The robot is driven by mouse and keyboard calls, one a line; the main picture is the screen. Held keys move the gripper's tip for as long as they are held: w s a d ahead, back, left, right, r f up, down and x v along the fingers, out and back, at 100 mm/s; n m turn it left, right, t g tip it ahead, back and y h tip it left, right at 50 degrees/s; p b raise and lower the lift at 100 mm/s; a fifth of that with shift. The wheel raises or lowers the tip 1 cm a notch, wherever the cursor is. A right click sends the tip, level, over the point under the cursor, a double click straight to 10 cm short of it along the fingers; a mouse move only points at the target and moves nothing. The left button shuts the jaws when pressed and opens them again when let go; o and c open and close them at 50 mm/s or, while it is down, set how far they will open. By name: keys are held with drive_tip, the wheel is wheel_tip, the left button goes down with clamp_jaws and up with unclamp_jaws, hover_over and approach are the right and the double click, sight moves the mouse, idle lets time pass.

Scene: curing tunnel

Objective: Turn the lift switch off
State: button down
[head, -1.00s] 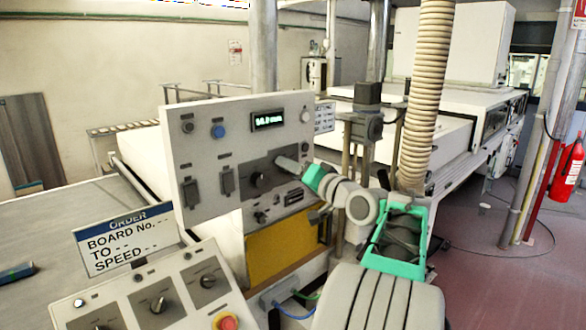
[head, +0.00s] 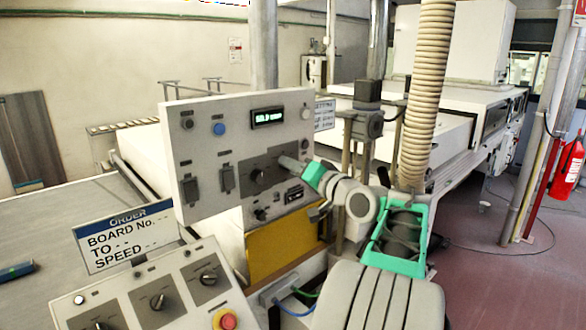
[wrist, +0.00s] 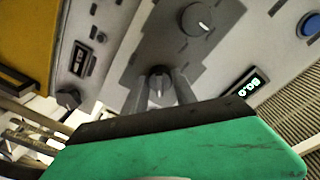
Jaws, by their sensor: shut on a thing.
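The upright control panel (head: 205,145) carries a dark grey plate (wrist: 150,35) with knobs. My gripper (wrist: 165,88) is shut on a small dark switch knob (wrist: 158,80) on this plate, one finger on each side. In the head view my gripper (head: 290,163) reaches the plate from the right, and its fingers hide that knob. A larger round knob (head: 262,175) with a pale pointer mark sits beside it; it also shows in the wrist view (wrist: 197,18). I cannot read any label that names the lift switch.
A lit display (head: 267,117) and a blue button (head: 218,129) sit above the plate. A lower console (head: 150,290) has several knobs and a red button (head: 228,321). A ribbed hose (head: 425,90) hangs right of the panel. Red floor (head: 500,270) is open at right.

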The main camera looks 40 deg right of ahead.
drive_tip(key=shift+f+b, duration=0.15)
drive_tip(key=shift+b, duration=0.3)
drive_tip(key=shift+n+t+y+b, duration=0.35)
drive_tip(key=shift+n+b, duration=5.05)
drive_tip(key=shift+b, duration=1.8)
drive_tip(key=c, duration=1)
unclamp_jaws()
